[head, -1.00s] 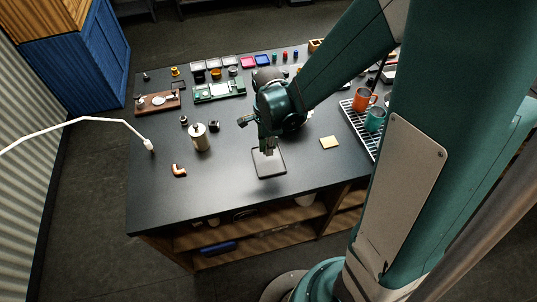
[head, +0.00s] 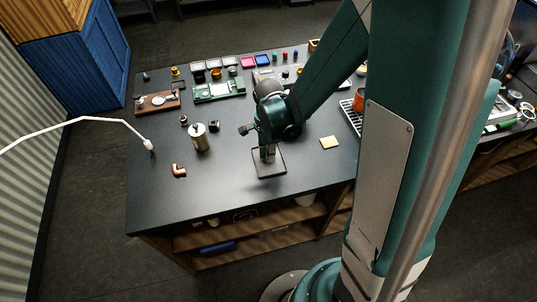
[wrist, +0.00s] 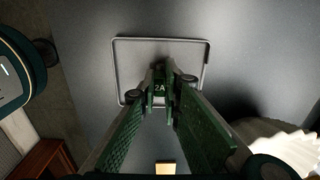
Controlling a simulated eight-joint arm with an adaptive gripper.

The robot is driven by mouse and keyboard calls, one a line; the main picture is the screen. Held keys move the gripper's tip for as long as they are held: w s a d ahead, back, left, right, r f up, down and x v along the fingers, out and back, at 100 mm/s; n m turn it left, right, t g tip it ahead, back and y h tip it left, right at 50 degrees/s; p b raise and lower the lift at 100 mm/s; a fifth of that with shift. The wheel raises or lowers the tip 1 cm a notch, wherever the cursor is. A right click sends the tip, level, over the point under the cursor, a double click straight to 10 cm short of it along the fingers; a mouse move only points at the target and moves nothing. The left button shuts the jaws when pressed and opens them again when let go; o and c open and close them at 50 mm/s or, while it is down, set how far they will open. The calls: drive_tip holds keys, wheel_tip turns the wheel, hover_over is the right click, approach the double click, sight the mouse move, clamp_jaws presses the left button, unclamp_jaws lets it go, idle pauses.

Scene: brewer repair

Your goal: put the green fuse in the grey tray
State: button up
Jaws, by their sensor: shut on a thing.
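The grey tray (head: 274,171) is a shallow square with a thin raised rim near the front middle of the dark table. My gripper (head: 268,158) points down over it in the head view. In the wrist view my gripper (wrist: 160,100) is shut on the green fuse (wrist: 160,87), which is marked 2A. The fuse shows inside the outline of the grey tray (wrist: 135,58). I cannot tell whether the fuse touches the tray floor. In the head view the fuse is too small to make out.
A metal cylinder (head: 200,139) and a copper elbow (head: 178,170) stand left of the tray. A green circuit board (head: 219,91) and small coloured parts are at the back. The front of the table is clear.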

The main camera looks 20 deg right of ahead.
drive_tip(key=shift+f, duration=0.3)
drive_tip(key=o, duration=0.7)
drive_tip(key=shift+r, duration=0.2)
drive_tip(key=shift+r+p, duration=0.3)
drive_tip(key=shift+r, duration=5.7)
drive_tip(key=shift+r, duration=0.1)
